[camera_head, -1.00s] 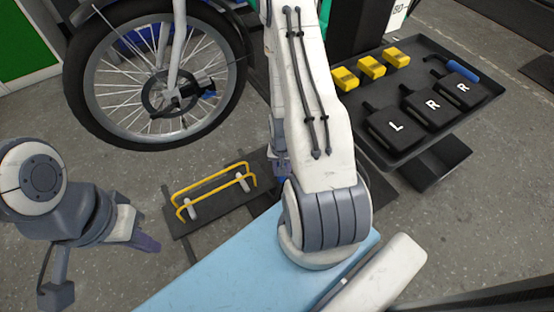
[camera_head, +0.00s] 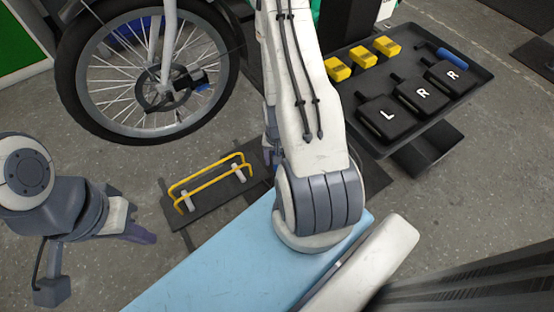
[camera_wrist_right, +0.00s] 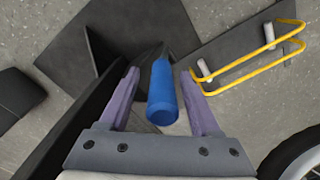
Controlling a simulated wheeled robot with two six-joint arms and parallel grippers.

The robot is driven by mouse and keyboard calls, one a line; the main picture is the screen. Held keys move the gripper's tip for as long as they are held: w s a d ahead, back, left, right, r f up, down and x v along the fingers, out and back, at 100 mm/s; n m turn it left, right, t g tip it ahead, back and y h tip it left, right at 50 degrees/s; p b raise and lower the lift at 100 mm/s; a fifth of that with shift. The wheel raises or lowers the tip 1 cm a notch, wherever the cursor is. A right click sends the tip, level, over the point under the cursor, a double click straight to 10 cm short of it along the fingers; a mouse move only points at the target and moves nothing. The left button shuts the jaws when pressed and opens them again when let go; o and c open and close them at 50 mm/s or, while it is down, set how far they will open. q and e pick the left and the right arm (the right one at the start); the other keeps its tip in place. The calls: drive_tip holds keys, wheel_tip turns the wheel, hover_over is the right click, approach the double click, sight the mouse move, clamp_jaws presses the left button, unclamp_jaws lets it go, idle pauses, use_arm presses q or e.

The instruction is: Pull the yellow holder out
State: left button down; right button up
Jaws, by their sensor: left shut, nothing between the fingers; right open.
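The yellow holder (camera_head: 212,177) is a bent yellow wire frame with white clips on a dark plate on the floor, near the bike wheel. It also shows in the right wrist view (camera_wrist_right: 250,70) at the upper right. My left gripper (camera_head: 140,234) is shut and empty, to the left of the holder and apart from it. My right gripper (camera_wrist_right: 163,92) is open, with a blue handle (camera_wrist_right: 162,92) showing between its fingers and a gap on each side. The holder is outside these fingers.
A bike wheel (camera_head: 87,93) stands behind the holder. A black tray (camera_head: 452,105) at right carries yellow blocks (camera_head: 362,58), black blocks marked L and R (camera_head: 423,94) and a blue-handled tool (camera_head: 452,58). A light blue surface (camera_head: 225,265) is in front. Open floor lies around the holder.

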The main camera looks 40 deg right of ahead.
wheel_tip(320, 180, up, 6)
drive_tip(key=p, duration=0.5)
drive_tip(key=shift+r, duration=0.15)
